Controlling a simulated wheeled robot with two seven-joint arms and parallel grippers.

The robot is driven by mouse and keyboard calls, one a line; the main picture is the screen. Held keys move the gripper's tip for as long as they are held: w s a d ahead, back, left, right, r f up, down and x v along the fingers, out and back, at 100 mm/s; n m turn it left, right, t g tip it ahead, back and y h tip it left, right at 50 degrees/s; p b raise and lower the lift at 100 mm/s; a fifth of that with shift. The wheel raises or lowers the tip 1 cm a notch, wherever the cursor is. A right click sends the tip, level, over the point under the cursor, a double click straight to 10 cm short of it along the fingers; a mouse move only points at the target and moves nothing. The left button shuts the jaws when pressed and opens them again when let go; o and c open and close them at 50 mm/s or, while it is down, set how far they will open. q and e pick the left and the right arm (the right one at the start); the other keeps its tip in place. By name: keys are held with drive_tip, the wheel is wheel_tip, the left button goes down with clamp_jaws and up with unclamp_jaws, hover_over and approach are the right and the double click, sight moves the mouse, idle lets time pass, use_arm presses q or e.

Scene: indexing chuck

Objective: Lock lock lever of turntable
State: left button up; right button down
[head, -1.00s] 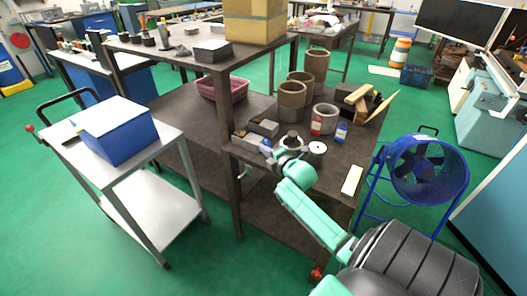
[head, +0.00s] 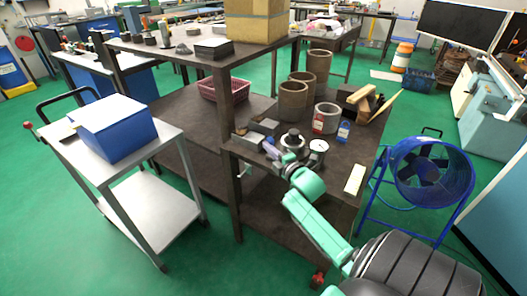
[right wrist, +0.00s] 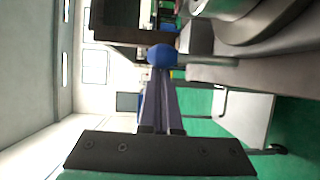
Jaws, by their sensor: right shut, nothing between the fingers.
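The turntable, a round metal chuck (head: 292,141), sits on the dark workbench near its front edge. Its round metal body (right wrist: 240,20) fills the upper right of the right wrist view. My left gripper is not in view.
On the workbench, grey blocks (head: 265,127) lie behind my gripper. A white dial (head: 318,146), a red item (head: 318,122), a blue item (head: 343,131) and brown cylinders (head: 292,100) stand nearby. A dark post (head: 228,150) rises left of the gripper.

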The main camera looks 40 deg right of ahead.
drive_tip(key=s+t+b, duration=0.1)
drive_tip(key=b, duration=0.1)
drive_tip(key=s+m+t+h+b, duration=0.1)
drive_tip(key=b, duration=0.1)
drive_tip(key=s+d+m+t+b, duration=0.1)
drive_tip(key=t+b, duration=0.1)
drive_tip(key=shift+s+f, duration=0.2)
drive_tip(key=shift+f, duration=0.15)
drive_tip(key=shift+s+d+b, duration=0.1)
drive_tip(key=shift+s+b, duration=0.15)
drive_tip(key=shift+b, duration=0.1)
drive_tip(key=shift+s+d+f, duration=0.1)
drive_tip(key=shift+s, duration=0.1)
drive_tip(key=shift+w, duration=0.1)
